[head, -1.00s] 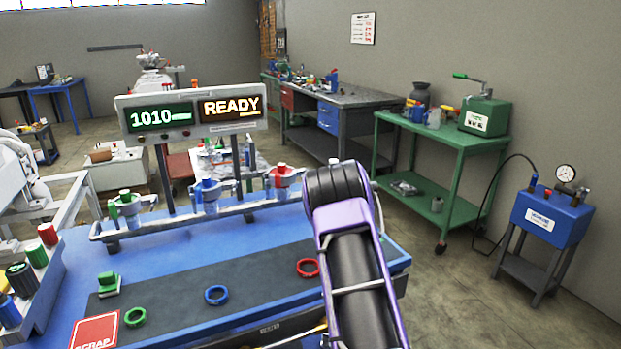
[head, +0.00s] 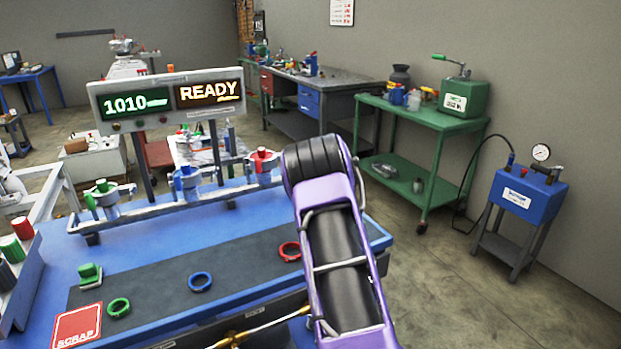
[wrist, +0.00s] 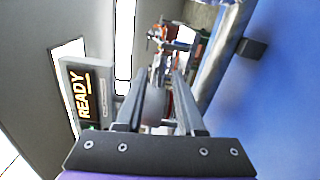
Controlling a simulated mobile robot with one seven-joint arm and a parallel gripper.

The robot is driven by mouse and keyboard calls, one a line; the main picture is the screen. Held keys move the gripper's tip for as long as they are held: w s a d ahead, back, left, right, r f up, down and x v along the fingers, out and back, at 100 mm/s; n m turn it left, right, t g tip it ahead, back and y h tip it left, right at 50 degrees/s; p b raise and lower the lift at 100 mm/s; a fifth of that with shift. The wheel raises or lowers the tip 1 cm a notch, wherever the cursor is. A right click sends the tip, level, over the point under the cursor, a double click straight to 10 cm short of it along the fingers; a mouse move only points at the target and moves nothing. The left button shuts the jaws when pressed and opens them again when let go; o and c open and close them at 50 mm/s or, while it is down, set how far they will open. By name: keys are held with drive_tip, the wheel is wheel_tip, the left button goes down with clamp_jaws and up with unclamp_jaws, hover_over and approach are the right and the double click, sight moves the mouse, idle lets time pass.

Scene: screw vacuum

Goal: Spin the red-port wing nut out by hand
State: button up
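The red port (head: 264,167) is at the right end of the rail on the blue bench, with a red cap on top and a grey clamp-like body. Its wing nut is too small to make out. My purple arm's wrist stands just right of the red port in the head view and hides my fingers there. In the wrist view my gripper (wrist: 160,76) has its two grey fingers apart. A rounded grey shape (wrist: 153,105) and a bit of red show between them; I cannot tell whether they touch the fingers.
The blue port (head: 187,180) and green port (head: 104,192) stand further left on the rail. The display (head: 172,97) reads 1010 and READY above it.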

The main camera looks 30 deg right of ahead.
drive_tip(key=s, duration=1.5)
drive_tip(key=shift+s+d, duration=0.15)
drive_tip(key=shift+d, duration=0.05)
drive_tip(key=shift+r, duration=0.1)
